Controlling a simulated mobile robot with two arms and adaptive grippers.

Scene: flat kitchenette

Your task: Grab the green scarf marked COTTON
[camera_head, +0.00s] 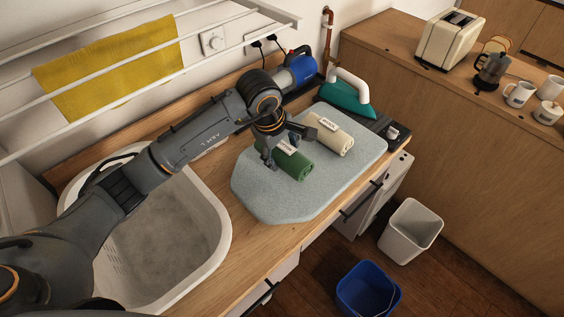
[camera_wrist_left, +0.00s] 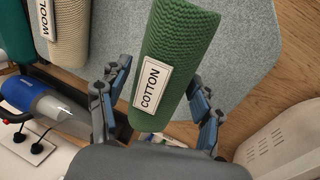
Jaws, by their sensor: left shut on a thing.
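The green scarf (camera_head: 293,163) is rolled and lies on the grey-blue board, partly hidden by my left gripper in the head view. In the left wrist view the green scarf (camera_wrist_left: 184,62) shows a white label reading COTTON (camera_wrist_left: 151,85). My left gripper (camera_head: 272,156) is above and around the near end of the roll. In the left wrist view the left gripper's fingers (camera_wrist_left: 160,95) are on both sides of the scarf, shut on it. A cream rolled scarf (camera_head: 330,135) lies beside it; its label reads WOOL in the left wrist view (camera_wrist_left: 45,18). My right gripper is not in view.
The grey-blue board (camera_head: 270,202) lies on the wooden counter, with a white sink (camera_head: 220,245) to its left. A teal item (camera_head: 345,98) and a blue device (camera_head: 300,68) stand behind. A yellow cloth (camera_head: 110,70) hangs on a rack. Two bins stand on the floor.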

